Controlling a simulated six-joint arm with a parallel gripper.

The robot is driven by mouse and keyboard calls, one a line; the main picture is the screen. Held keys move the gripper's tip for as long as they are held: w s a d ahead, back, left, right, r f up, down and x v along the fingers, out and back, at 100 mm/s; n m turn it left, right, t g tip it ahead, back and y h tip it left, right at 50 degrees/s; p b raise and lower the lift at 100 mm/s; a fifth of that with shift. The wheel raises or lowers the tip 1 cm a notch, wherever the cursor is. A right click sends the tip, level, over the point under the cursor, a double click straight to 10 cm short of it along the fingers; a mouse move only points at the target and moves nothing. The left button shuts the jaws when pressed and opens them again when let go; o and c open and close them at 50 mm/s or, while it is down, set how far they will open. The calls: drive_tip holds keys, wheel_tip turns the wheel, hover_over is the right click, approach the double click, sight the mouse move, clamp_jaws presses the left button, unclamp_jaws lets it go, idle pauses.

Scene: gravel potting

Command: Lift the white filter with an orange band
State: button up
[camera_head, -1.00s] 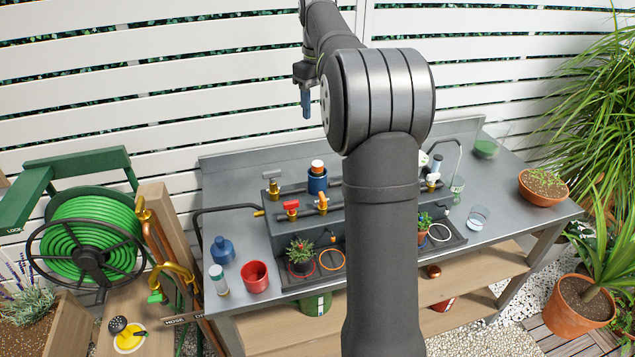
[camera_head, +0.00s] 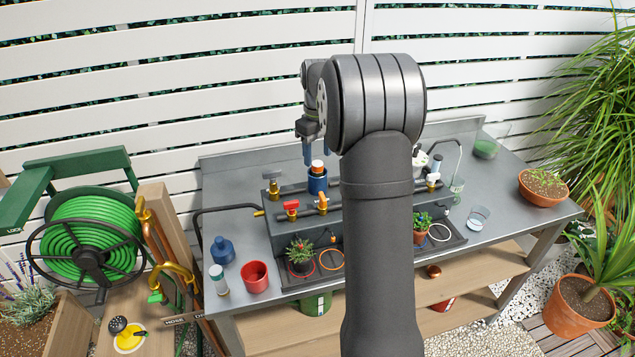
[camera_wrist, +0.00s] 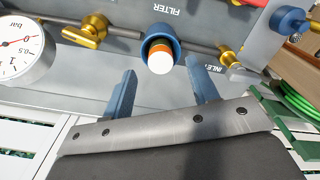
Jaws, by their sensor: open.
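The white filter with an orange band (camera_wrist: 160,62) stands in a blue cup-like holder (camera_wrist: 157,34) under the word FILTER in the wrist view. In the head view the filter's top (camera_head: 318,165) shows above the blue holder (camera_head: 317,182). My gripper (camera_wrist: 165,80) is open and empty, its blue fingers apart on either side of the filter's line but short of it. In the head view my gripper (camera_head: 322,158) hangs behind and just above the filter, partly hidden by my arm.
Beside the holder are a pressure gauge (camera_wrist: 22,50), a brass valve (camera_wrist: 88,32) and a red-handled valve (camera_head: 291,208).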

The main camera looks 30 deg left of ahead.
sight(318, 163)
wheel_tip(318, 163, down, 4)
drive_tip(key=shift+r, duration=0.15)
